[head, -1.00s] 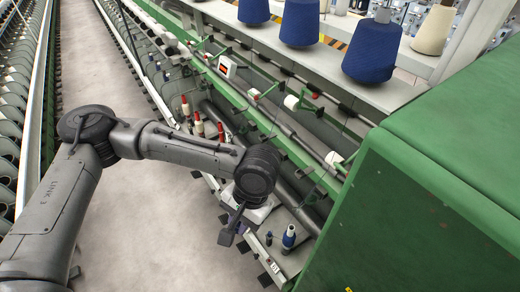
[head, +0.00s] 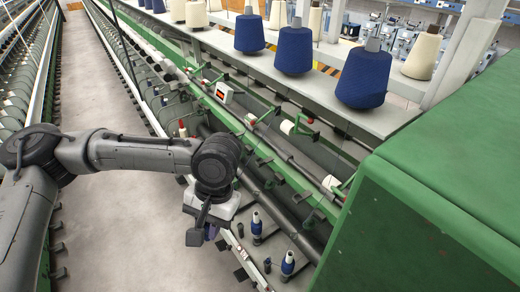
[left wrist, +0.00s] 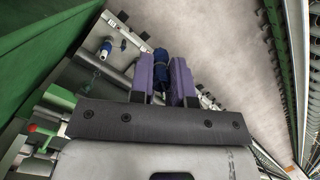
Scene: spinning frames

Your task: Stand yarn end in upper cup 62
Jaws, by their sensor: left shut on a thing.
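In the left wrist view my left gripper (left wrist: 160,78) is shut on a slim dark blue thing (left wrist: 161,64), which looks like the wound yarn end. Its far tip sticks out past the fingers. I cannot read the number 62 on any cup, so the upper cup is not identified. My right gripper is not in view.
Blue-and-white bobbins (head: 288,263) stand on the frame's lower ledge, right of my gripper; one (left wrist: 105,50) shows in the left wrist view. A large green housing (head: 420,210) blocks the right. Large blue cones (head: 362,80) stand on the upper shelf. The aisle floor (head: 115,220) is clear.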

